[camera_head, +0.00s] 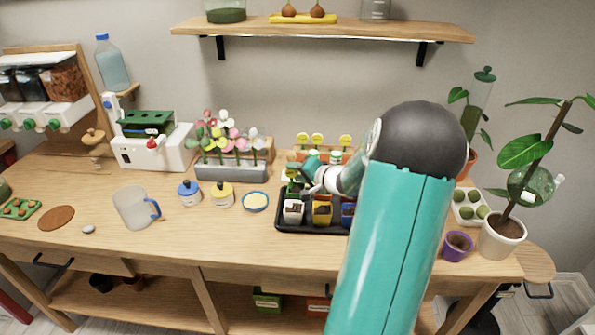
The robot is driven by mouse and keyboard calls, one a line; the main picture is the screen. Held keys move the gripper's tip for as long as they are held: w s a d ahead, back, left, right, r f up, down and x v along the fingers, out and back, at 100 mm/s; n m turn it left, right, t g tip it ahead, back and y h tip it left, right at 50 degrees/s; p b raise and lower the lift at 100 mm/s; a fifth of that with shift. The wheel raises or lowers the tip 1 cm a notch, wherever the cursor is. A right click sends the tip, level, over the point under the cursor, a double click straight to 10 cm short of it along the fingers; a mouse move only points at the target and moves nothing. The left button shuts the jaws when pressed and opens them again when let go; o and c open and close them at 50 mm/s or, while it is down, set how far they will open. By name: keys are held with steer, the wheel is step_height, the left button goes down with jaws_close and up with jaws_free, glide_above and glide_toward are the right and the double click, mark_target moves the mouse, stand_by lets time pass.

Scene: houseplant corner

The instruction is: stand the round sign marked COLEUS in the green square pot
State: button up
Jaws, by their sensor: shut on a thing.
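My gripper (305,178), small and partly turned away, is over the back left of the black tray (283,222). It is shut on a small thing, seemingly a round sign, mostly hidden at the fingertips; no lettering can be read. Some green shows just below the fingers, behind the white pot (293,211); I cannot tell whether it is the green square pot or leaves. A yellow pot (322,214) and a blue pot (347,215) stand in the tray's front row. Three yellow round signs (317,139) stand in an orange rack behind, with a gap among them.
My arm hides the tray's right side. A grey planter of flowers (232,172), a yellow-lidded jar (222,196) and a blue-rimmed dish (255,201) stand left of the tray. A purple pot (457,246) and a tall potted plant (501,238) stand right. The table's front left has free room.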

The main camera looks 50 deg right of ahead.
stand_by(0.4)
steer(key=o, duration=1.4)
steer(key=shift+r, duration=3.5)
